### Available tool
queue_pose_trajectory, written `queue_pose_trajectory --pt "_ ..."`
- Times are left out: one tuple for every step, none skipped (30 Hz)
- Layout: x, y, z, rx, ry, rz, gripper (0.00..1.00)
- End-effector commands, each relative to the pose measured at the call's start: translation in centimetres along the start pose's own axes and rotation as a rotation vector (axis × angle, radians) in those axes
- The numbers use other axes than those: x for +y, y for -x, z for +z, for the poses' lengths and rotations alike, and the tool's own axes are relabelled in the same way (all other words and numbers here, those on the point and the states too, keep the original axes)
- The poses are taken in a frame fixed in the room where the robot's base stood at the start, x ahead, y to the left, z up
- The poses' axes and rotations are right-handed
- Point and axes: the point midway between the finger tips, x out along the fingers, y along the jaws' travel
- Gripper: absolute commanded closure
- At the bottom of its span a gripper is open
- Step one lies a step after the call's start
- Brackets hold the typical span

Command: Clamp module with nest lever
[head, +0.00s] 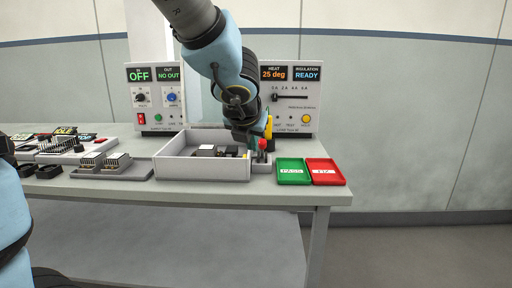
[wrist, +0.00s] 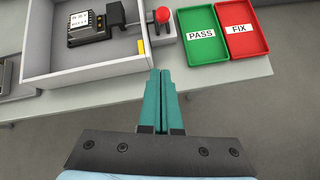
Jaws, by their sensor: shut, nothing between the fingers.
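The module (wrist: 92,27) is a pale, flat block with dark marks. It sits in the dark nest (wrist: 124,35) inside a light grey open-topped box; the module also shows small in the head view (head: 206,150). The nest lever has a red ball knob (wrist: 162,15) just outside the box's right wall, also in the head view (head: 263,144). My gripper (wrist: 160,72) has teal fingers pressed together with nothing between them. In the wrist view its tips point toward the knob and appear below it, apart from it. I cannot tell the height gap.
The grey box (head: 203,169) has raised walls. Right of the knob lie a green PASS tray (head: 293,180) and a red FIX tray (head: 325,180). Instrument panels (head: 290,101) stand behind. Sockets on a grey plate (head: 108,175) are at left. The table's front edge is close.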

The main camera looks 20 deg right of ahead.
Motion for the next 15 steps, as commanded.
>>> queue_pose_trajectory --pt "0.0 -1.1 -0.3 0.003 0.002 0.001 1.0" --pt "0.0 -1.6 -0.4 0.003 0.002 0.001 1.0" --pt "0.0 -2.4 -0.4 0.003 0.001 0.001 1.0" --pt "0.0 -3.0 -0.5 0.004 0.001 0.002 1.0" --pt "0.0 -3.7 -0.5 0.004 0.002 0.002 1.0" --pt "0.0 -4.5 -0.5 0.003 0.002 0.002 1.0" --pt "0.0 -5.2 -0.6 0.004 0.002 0.002 1.0" --pt "0.0 -5.8 -0.5 0.004 0.002 0.002 1.0" --pt "0.0 -6.6 -0.5 0.003 0.002 0.001 1.0" --pt "0.0 -7.2 -0.5 0.003 0.003 0.001 1.0" --pt "0.0 -7.8 -0.5 0.003 0.002 0.001 1.0" --pt "0.0 -8.6 -0.5 0.003 0.001 0.001 1.0" --pt "0.0 -9.2 -0.5 0.003 0.002 0.001 1.0" --pt "0.0 -9.7 -0.5 0.003 0.003 0.001 1.0" --pt "0.1 -9.3 0.8 0.001 0.004 0.001 1.0"
